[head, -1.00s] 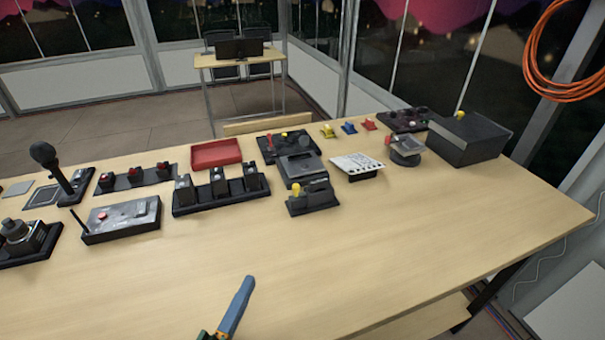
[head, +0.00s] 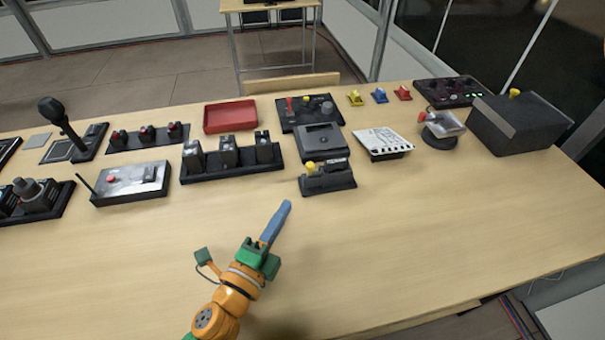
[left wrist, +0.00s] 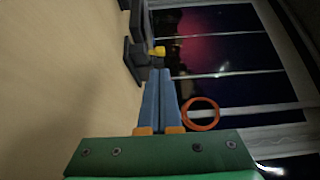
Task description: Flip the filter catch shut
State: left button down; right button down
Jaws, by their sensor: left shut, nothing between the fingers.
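A small black device with a yellow knob (head: 328,178) sits on the table ahead of my left gripper; I take it for the filter catch, but its lever position is too small to tell. My left gripper (head: 287,205) has blue fingers, closed together and empty. It is above the table, in front of and slightly left of the device, apart from it. In the left wrist view the closed fingertips (left wrist: 159,72) point towards the yellow knob (left wrist: 157,50), and the device's dark body (left wrist: 137,55) is partly hidden behind them. My right gripper is not in view.
A row of black switches (head: 230,158) stands left of the device. A dark grey box (head: 320,142) is close behind it, with a white panel (head: 383,143) to the right. A red tray (head: 230,116) lies further back. The front right of the wooden table (head: 430,230) is clear.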

aim_at(308, 170)
pick_arm(q)
jog(key=x, duration=0.9)
jog(key=shift+w+d+p, duration=0.1)
jog(key=shift+w+p, duration=0.15)
jog(key=shift+p, duration=0.05)
jog(key=shift+d, duration=0.8)
